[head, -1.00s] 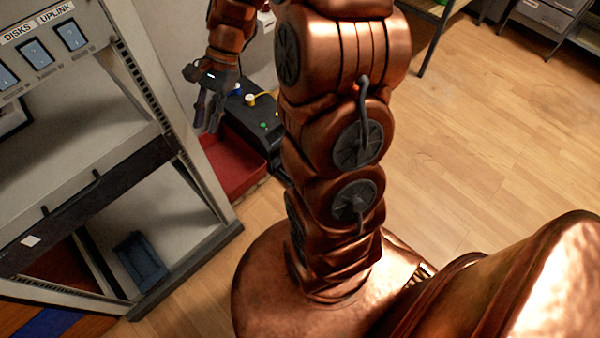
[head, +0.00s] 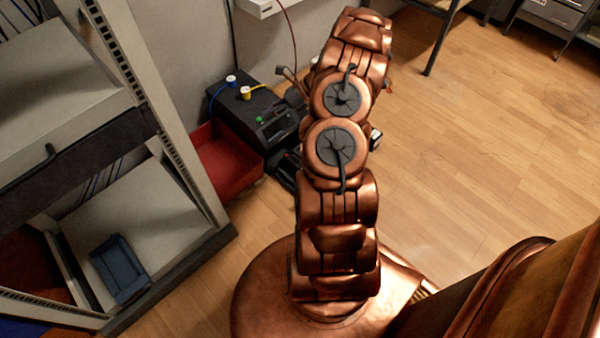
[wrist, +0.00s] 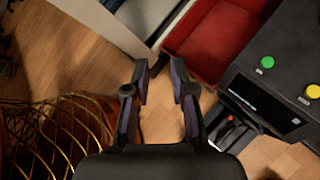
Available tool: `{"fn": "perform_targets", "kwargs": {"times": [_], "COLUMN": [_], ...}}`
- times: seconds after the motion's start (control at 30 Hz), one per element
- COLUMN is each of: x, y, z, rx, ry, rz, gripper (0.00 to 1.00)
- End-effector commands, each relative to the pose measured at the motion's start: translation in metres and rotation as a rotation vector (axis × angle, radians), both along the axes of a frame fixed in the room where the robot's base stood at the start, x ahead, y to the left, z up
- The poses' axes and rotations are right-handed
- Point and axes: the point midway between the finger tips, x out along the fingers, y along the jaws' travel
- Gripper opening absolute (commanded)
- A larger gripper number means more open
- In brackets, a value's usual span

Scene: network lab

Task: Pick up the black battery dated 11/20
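My gripper (wrist: 161,78) is open and empty in the wrist view, with wood floor and a pale cabinet edge beyond its fingers. In the head view my arm hides most of it. A black unit (wrist: 285,75) with a green and a yellow button stands right of the fingers. A dark part with a small red piece (wrist: 231,121) sits low at the unit's near side, beside the right finger; I cannot tell if it is a battery. In the head view the black unit (head: 236,104) is left of my arm. No 11/20 date is readable in either view.
A red bin (head: 226,165) lies on the floor beside the black unit and also shows in the wrist view (wrist: 215,38). A rack (head: 170,150) with a blue tray (head: 119,268) stands at left. Open floor lies right.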

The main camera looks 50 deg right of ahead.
Motion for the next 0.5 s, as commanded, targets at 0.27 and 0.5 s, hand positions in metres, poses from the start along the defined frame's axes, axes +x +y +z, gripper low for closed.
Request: {"fn": "perform_targets", "kwargs": {"times": [0.27, 0.5], "x": [-0.036, -0.079], "y": [-0.083, -0.132], "z": [-0.132, -0.220], "rx": [0.134, 0.233], "ry": [0.136, 0.231], "rz": [-0.322, -0.545], "gripper": [0.24, 0.24]}}
